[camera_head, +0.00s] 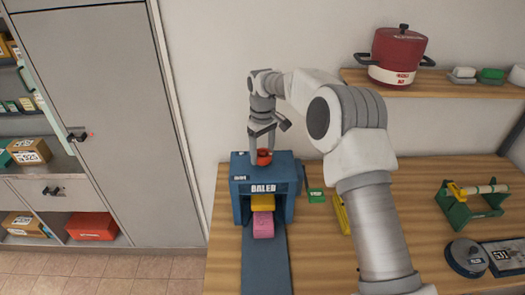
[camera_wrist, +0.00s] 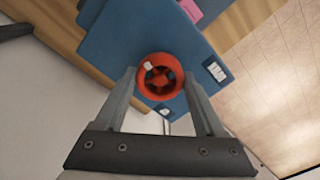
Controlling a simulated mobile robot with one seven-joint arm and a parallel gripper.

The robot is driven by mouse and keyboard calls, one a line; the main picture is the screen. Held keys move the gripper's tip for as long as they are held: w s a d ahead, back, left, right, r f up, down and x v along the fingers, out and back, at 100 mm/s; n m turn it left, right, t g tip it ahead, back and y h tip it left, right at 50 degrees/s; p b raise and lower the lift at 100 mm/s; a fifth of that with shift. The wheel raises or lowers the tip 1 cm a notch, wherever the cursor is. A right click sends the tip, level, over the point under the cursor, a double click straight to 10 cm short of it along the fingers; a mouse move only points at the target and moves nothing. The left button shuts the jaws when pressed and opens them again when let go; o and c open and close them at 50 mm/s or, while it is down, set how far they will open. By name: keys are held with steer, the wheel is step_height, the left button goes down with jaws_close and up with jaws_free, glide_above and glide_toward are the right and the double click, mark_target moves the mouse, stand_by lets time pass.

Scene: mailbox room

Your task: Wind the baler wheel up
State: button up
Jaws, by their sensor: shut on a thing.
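The baler (camera_head: 262,187) is a blue box marked "BALED" on the wooden table, with a yellow block (camera_head: 263,202) and a pink block (camera_head: 263,226) in its front opening. Its red wheel (camera_head: 264,158) is on top; the wrist view shows the round rim and spokes of this wheel (camera_wrist: 159,76). My gripper (camera_head: 262,148) comes down on the wheel from above. In the wrist view my gripper's fingers (camera_wrist: 159,80) stand on either side of the rim, shut on the wheel.
A blue strip (camera_head: 266,262) runs forward from the baler. A green block (camera_head: 316,195) and a yellow bar (camera_head: 340,213) lie to its right. A green stand (camera_head: 472,209) and a dark round tin (camera_head: 467,257) are farther right. A shelf (camera_head: 440,84) holds a red pot (camera_head: 394,54).

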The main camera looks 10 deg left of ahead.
steer(key=n+p, duration=0.1)
steer(key=n, duration=0.6)
steer(key=shift+r, duration=0.1)
steer(key=n, duration=0.4)
steer(key=n+p, duration=0.1)
steer(key=n, duration=0.3)
steer(key=shift+n, duration=0.3)
steer(key=n, duration=0.3)
steer(key=shift+n, duration=0.3)
steer(key=n, duration=0.3)
steer(key=shift+n, duration=0.3)
steer(key=n, duration=0.3)
steer(key=shift+n, duration=2.2)
